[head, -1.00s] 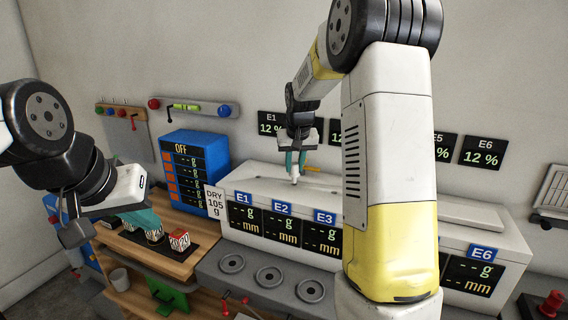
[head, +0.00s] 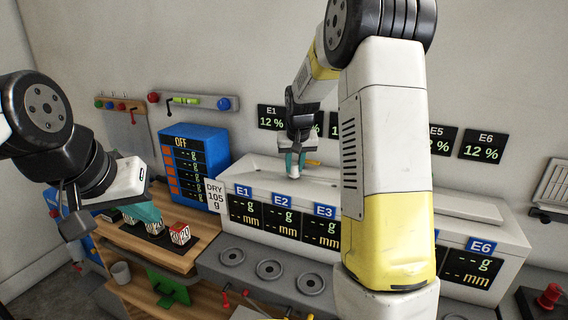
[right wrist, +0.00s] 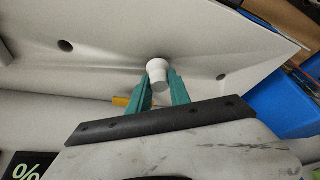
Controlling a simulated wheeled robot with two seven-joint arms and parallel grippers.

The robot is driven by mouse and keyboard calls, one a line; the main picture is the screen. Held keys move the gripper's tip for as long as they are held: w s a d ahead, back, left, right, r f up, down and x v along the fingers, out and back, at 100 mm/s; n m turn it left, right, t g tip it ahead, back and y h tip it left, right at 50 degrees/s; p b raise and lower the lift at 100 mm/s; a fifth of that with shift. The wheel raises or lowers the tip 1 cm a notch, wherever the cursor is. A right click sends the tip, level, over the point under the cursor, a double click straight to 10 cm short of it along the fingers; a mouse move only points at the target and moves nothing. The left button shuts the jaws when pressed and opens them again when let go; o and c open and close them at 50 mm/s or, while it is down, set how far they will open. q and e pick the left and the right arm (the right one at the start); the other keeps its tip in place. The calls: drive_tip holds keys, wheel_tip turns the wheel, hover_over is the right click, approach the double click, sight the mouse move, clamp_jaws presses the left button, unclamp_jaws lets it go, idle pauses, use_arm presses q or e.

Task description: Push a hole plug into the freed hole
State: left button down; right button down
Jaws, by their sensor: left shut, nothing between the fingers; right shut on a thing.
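A white plug (right wrist: 158,72) is between the teal fingers of my right gripper (right wrist: 164,92) in the right wrist view. Its far end meets the white top of the long machine (right wrist: 110,55); how deep it sits in a hole I cannot tell. In the head view my right gripper (head: 294,166) is low over the machine top behind the E2 and E3 labels. Dark holes (right wrist: 65,46) (right wrist: 221,77) show to either side of the plug. My left gripper (head: 145,216) is shut and empty, by the small numbered blocks on the wooden bench.
A yellow piece (right wrist: 120,101) lies near my right fingers. A blue panel box (head: 195,165) stands left of the machine. Round grey rings (head: 270,269) sit on the ledge in front. A grey cup (head: 121,272) stands at the lower left.

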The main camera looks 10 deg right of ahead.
drive_tip(key=shift+f, duration=0.35)
drive_tip(key=c, duration=1.1)
unclamp_jaws()
drive_tip(key=shift+r, duration=0.1)
drive_tip(key=v, duration=0.7)
drive_tip(key=shift+s+r, duration=0.15)
drive_tip(key=shift+r, duration=0.15)
drive_tip(key=s+a+r+y, duration=0.1)
drive_tip(key=s, duration=0.9)
drive_tip(key=s+a+r+n+t, duration=0.1)
drive_tip(key=s+a, duration=0.1)
drive_tip(key=s, duration=0.8)
drive_tip(key=s+a+r+y, duration=0.1)
drive_tip(key=s+r, duration=0.1)
drive_tip(key=s, duration=0.8)
drive_tip(key=shift+a+t+y, duration=0.3)
